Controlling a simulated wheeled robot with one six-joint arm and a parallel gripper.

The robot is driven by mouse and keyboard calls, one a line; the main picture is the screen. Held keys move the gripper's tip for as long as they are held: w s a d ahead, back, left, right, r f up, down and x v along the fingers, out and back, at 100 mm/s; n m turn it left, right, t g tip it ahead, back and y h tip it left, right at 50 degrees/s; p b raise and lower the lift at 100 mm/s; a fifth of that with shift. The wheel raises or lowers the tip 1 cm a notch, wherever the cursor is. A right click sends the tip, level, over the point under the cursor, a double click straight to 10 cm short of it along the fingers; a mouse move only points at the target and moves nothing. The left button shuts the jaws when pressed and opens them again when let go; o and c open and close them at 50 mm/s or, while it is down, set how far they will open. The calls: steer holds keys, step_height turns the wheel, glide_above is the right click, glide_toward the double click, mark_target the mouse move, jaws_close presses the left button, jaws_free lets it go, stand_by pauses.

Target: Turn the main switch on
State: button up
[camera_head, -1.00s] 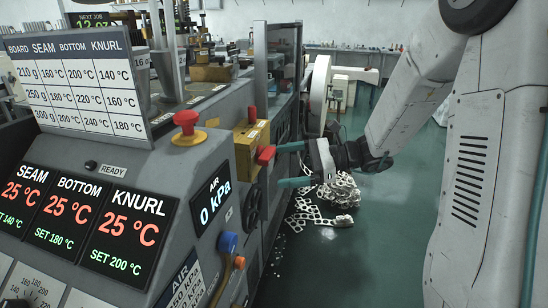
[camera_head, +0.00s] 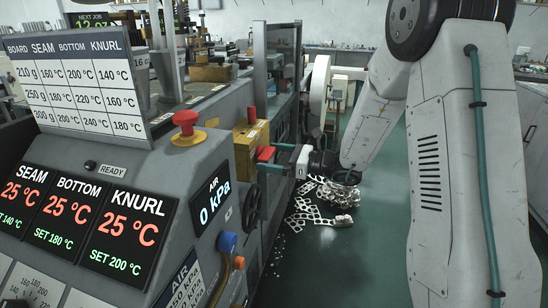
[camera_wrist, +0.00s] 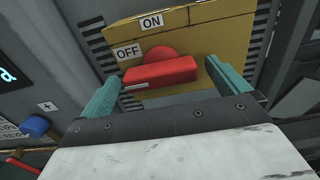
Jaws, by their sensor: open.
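The main switch is a yellow box (camera_head: 239,145) with a red rotary handle (camera_head: 266,153) on the machine's side. In the wrist view the red handle (camera_wrist: 160,74) lies nearly crosswise, slightly tilted. Its white mark is at the left end, below the OFF label (camera_wrist: 128,52). The ON label (camera_wrist: 151,21) is higher up. My gripper (camera_wrist: 165,72) is open, with one teal finger beyond each end of the handle. A gap shows at the right; the left finger is very close to the handle, and contact cannot be told. In the head view my gripper (camera_head: 274,157) is right at the switch.
A red emergency button (camera_head: 186,122) stands on the console to the left. A black handwheel (camera_head: 251,207) and a blue knob (camera_head: 227,242) sit below the switch. Punched scrap (camera_head: 318,205) lies on the floor. The floor at front right is clear.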

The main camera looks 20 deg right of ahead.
steer(key=c, duration=1)
steer(key=shift+m, duration=0.4)
steer(key=m, duration=0.8)
steer(key=shift+m, duration=0.3)
steer(key=m, duration=0.4)
steer(key=shift+r, duration=0.1)
steer(key=shift+d+m, duration=0.1)
steer(key=shift+m, duration=2.1)
